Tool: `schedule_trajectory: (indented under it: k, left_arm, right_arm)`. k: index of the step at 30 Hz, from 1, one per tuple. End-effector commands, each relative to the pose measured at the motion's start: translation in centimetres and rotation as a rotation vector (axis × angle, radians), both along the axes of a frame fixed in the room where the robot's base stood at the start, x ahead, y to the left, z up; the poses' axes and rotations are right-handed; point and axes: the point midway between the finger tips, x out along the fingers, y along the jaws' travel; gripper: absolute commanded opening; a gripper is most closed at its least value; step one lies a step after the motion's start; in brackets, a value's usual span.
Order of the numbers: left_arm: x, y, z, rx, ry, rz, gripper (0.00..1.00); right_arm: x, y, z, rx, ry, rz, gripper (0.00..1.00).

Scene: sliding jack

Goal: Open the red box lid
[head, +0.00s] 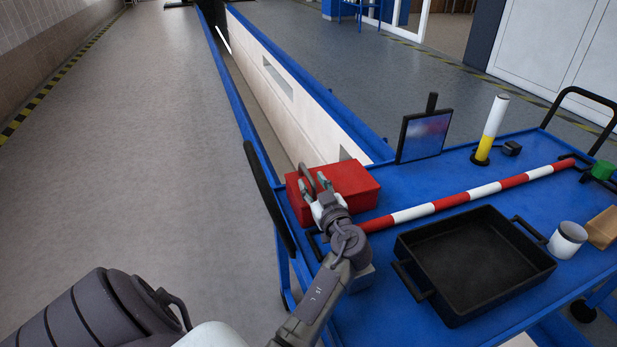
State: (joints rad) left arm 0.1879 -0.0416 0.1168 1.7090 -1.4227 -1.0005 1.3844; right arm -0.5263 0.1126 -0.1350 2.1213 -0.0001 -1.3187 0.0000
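The red box (354,181) sits at the left end of the blue cart's top. Its lid looks closed. My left gripper (313,181) is at the left part of the box, by a dark curved piece that looks like a handle (306,170). Its two fingers appear a little apart; whether they grip the handle is too small to tell. The gripper and wrist hide the box's front left part. My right gripper is not in view.
The blue cart (455,178) also carries a red-and-white striped bar (484,192), a black tray (475,262), a dark-framed panel (424,136), a white-and-yellow cylinder (491,128) and a white cup (567,240). Open floor (150,150) lies to the left.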

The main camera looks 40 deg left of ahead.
Motion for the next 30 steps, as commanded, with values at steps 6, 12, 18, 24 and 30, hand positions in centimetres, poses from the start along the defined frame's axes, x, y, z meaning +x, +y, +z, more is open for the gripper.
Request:
schedule_trajectory:
  k: [6, 12, 18, 24, 30]
  left_arm:
    - [1.3, 2.6, 0.1, 0.002, -0.001, 0.001, 0.39]
    - [1.6, 3.2, 0.0, 0.0, 0.0, 0.0, 0.39]
    - [1.6, 3.2, 0.0, 0.0, 0.0, 0.0, 0.36]
    - [1.6, 3.1, 0.0, 0.0, 0.0, 0.0, 0.03]
    - [1.6, 3.1, 0.0, 0.0, 0.0, 0.0, 0.0]
  right_arm:
    - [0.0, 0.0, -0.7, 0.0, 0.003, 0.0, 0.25]
    - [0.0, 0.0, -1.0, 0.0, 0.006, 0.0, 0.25]
    - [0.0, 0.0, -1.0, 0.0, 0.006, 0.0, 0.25]
    - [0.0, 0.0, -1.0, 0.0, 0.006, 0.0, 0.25]
    - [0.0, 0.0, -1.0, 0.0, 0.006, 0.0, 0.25]
